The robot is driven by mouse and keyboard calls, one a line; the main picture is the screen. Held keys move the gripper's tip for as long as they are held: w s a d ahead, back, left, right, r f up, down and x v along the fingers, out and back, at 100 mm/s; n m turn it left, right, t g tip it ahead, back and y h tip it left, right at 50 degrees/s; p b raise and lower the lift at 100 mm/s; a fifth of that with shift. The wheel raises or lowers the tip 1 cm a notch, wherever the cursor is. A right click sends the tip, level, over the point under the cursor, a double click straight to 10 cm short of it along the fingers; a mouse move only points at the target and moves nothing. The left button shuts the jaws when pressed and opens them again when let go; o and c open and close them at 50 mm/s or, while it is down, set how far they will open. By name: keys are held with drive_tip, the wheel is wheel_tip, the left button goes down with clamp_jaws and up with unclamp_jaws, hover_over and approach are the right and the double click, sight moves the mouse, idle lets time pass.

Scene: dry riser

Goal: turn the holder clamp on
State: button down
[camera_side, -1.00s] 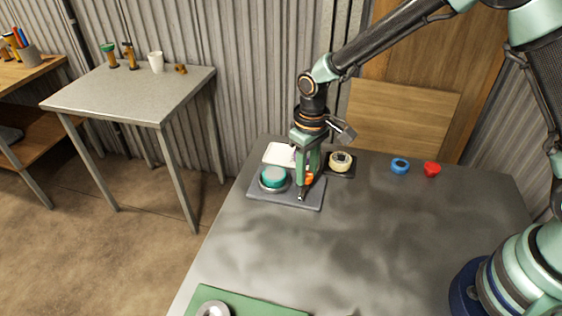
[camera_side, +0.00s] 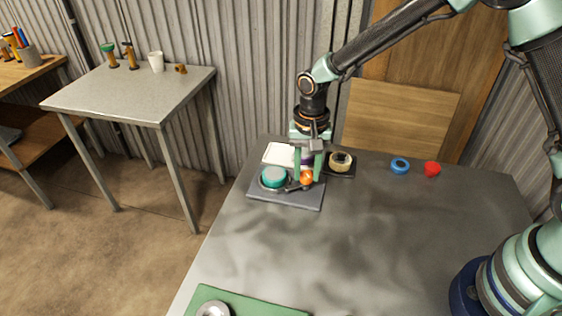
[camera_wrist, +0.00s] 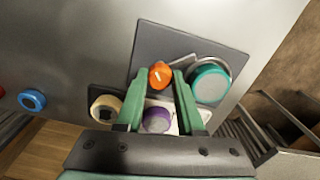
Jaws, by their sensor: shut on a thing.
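The holder is a dark grey plate (camera_side: 262,195) near the far left edge of the table. It carries a teal round piece (camera_side: 273,176) inside a metal ring, which also shows in the wrist view (camera_wrist: 211,84). To its right is an orange knob (camera_side: 306,178) with a short dark lever (camera_side: 293,187) pointing left toward the ring. My gripper (camera_side: 307,175) points down, shut on the orange knob; in the wrist view the knob (camera_wrist: 160,77) sits between the fingertips. A purple round part (camera_wrist: 157,121) shows between the fingers, partly over the white pad (camera_side: 279,154).
A cream roll (camera_side: 340,161) on a black base stands just right of the holder. A blue ring (camera_side: 400,165) and a red piece (camera_side: 432,169) lie further right. A green board (camera_side: 250,308) is at the front. The table's middle is clear.

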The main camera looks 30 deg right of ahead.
sight(307, 174)
drive_tip(key=m, duration=0.3)
drive_tip(key=shift+m, duration=2.2)
drive_tip(key=c, duration=0.5)
unclamp_jaws()
wheel_tip(307, 174, up, 12)
drive_tip(key=shift+r, duration=0.1)
